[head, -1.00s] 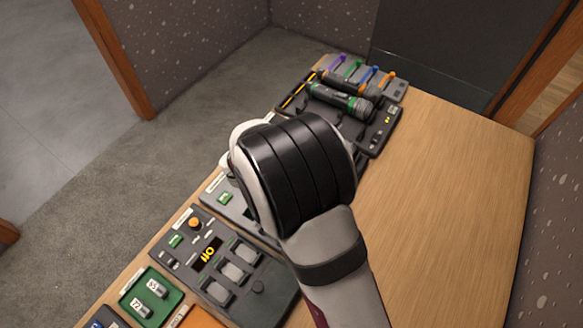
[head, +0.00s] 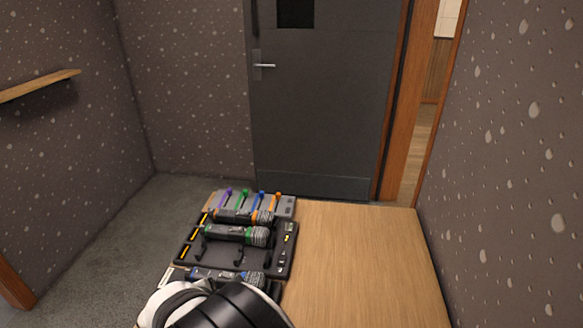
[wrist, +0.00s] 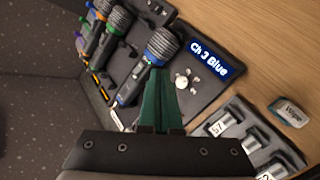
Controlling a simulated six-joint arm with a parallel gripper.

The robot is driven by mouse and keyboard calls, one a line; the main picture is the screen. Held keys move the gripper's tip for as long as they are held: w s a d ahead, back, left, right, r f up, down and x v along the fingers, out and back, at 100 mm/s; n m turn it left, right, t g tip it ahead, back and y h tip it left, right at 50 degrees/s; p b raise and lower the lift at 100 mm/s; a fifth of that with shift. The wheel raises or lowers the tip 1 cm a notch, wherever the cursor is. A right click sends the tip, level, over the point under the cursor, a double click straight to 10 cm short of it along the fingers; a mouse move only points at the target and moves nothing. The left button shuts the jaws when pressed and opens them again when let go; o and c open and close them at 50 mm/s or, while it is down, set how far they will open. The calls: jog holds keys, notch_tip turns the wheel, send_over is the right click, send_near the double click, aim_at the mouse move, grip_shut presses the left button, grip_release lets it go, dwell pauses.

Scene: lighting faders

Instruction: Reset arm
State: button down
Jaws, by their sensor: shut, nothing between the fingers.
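My gripper (wrist: 160,95) shows in the wrist view, its two green fingers shut together and empty. The fingers point over a dark panel (wrist: 190,103) with a small white knob, just below a microphone with a blue band (wrist: 160,50). I cannot tell how high above the panel they are. In the head view, a dark, rounded, pale-edged part of my arm (head: 225,308) is at the bottom edge; the fingers are out of that picture. The blue-banded microphone also shows there (head: 225,277), partly behind my arm.
Microphones with green (head: 235,234) and orange (head: 240,216) bands lie in a black cradle. A grey rack (head: 285,208) with coloured tabs stands behind. The wooden tabletop (head: 360,260) at right is clear.

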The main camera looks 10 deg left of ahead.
jog(key=s+d+r+m+g+h, duration=0.1)
jog(key=s+d+r+m+g, duration=0.15)
jog(key=d+m, duration=0.4)
jog(key=s+d+r+m+g+h, duration=0.1)
jog(key=s+d+r+m, duration=0.25)
jog(key=d, duration=0.65)
jog(key=s+d+r+m+g+h, duration=0.2)
jog(key=d+m, duration=0.4)
jog(key=d, duration=0.3)
jog(key=s+r+m+g+y, duration=0.1)
jog(key=s+m+g+y, duration=0.2)
jog(key=s+m, duration=1)
jog(key=s+y, duration=0.3)
jog(key=s, duration=0.1)
jog(key=shift+s+m+g+y, duration=0.15)
jog(key=shift+m+g+y, duration=0.15)
jog(key=shift+g+y, duration=0.1)
